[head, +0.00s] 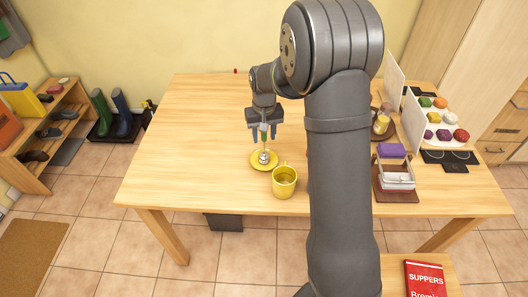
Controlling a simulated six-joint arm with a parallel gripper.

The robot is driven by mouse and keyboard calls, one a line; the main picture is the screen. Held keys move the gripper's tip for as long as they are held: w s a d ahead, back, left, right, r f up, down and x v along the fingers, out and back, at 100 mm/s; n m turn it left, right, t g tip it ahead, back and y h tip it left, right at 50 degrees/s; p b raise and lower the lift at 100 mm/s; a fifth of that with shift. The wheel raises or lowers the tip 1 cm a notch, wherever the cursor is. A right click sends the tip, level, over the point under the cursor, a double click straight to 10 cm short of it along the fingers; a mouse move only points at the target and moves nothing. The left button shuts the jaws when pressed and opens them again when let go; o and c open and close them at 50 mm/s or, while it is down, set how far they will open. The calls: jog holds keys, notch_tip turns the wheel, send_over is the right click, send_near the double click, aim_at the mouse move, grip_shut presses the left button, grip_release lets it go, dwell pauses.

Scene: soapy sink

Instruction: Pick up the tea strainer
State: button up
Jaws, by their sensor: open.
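A small silvery thing that looks like the tea strainer (263,157) rests on a yellow saucer (254,163) near the front of the wooden table. My gripper (264,138) points down just above it, with the fingers apart and nothing seen between them. I cannot tell whether the fingertips touch it. A yellow mug (284,182) stands just in front and to the right of the saucer.
My arm hides part of the table's middle. To the right are a white box with a purple sponge (391,150) and a white rack of colourful round items (440,118). The left of the wooden table (190,130) is clear.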

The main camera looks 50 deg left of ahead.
jog(key=shift+f, duration=0.15)
grip_shut()
